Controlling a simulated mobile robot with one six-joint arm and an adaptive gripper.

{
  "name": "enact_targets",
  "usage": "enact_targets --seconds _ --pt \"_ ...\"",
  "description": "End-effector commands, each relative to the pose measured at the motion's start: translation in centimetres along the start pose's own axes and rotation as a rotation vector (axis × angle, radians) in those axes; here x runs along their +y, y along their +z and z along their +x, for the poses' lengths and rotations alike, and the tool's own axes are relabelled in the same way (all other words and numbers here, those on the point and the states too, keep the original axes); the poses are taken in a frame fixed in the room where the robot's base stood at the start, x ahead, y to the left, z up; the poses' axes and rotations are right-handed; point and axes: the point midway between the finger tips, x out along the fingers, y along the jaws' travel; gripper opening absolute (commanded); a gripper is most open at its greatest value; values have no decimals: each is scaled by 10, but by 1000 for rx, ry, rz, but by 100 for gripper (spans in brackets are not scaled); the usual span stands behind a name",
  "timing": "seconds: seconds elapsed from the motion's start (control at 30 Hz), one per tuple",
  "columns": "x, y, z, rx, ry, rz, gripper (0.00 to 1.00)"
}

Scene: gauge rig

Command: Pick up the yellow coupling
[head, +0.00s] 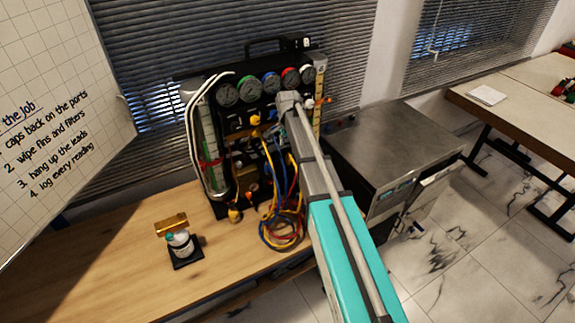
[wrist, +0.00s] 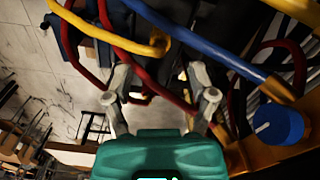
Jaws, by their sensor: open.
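My gripper (head: 289,103) is raised at the front of the gauge rig, below the right-hand gauges. In the wrist view my gripper (wrist: 159,78) is open, its two fingers apart with a red hose and dark rig parts behind the gap. I see no object clearly held. In the head view a small yellow fitting (head: 255,119) sits on the rig just left of my gripper. Another yellow piece (head: 235,215) is low at the rig's left front. I cannot tell which is the yellow coupling. My arm hides part of the rig's right side.
Yellow, blue and red hoses (head: 284,225) hang in loops at the rig's front. In the wrist view a yellow hose (wrist: 95,33), a blue hose (wrist: 205,45) and a blue knob (wrist: 278,124) are close. A white jar (head: 180,243) stands on the wooden bench (head: 130,270).

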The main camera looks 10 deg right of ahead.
Motion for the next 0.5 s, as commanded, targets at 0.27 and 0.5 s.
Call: enact_targets --seconds 0.27,0.5 --pt "0 0 23 0 0 0 73" --pt "0 0 26 0 0 -1 73"
